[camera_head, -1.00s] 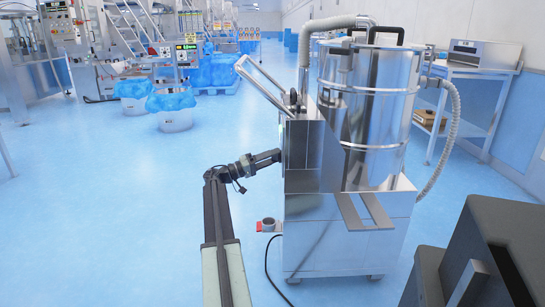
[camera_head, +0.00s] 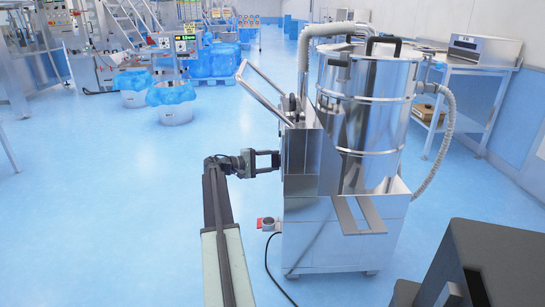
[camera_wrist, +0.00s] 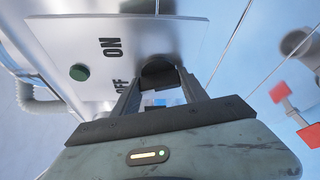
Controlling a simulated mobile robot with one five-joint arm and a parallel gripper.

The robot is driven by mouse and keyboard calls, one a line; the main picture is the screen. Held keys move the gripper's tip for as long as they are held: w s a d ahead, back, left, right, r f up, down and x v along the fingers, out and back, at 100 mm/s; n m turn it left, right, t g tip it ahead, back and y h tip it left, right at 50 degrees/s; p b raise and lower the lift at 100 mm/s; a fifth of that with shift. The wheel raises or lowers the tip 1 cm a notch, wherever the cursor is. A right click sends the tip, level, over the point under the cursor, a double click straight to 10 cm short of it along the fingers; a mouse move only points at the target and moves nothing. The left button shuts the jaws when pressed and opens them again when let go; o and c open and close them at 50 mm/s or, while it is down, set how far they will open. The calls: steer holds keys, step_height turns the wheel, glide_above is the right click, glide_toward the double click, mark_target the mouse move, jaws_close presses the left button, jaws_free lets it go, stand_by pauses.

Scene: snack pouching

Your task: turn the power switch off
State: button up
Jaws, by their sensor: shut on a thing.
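The power switch is a dark round knob (camera_wrist: 158,72) on a metal plate (camera_wrist: 60,30) in the wrist view. The plate bears the words ON and OFF and a dark green round button or lamp (camera_wrist: 79,72). My gripper (camera_wrist: 157,82) has one finger on each side of the knob and is shut on it. The fingers and my gripper body hide part of the knob and of the lettering. In the head view my gripper (camera_head: 272,160) reaches the left side of a tall silver machine (camera_head: 320,238); the switch itself is hidden there.
A red and grey fitting (camera_head: 268,224) sticks out low on the machine's left, with a black cable on the floor. A slanted metal handle (camera_head: 262,92) rises above my gripper. Blue-covered bins (camera_head: 172,108) stand behind.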

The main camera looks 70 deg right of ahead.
steer(key=n+y+p, duration=0.1)
steer(key=n+p, duration=0.1)
steer(key=n, duration=0.1)
steer(key=shift+r+y, duration=0.1)
steer(key=shift+y, duration=0.2)
steer(key=shift+n+t+y+p, duration=0.3)
steer(key=shift+n+p, duration=0.35)
steer(key=shift+n, duration=0.05)
steer(key=o, duration=1.4)
steer(key=p+v, duration=0.2)
steer(key=v, duration=0.5)
steer(key=shift+w+a, duration=0.2)
steer(key=shift+w, duration=0.1)
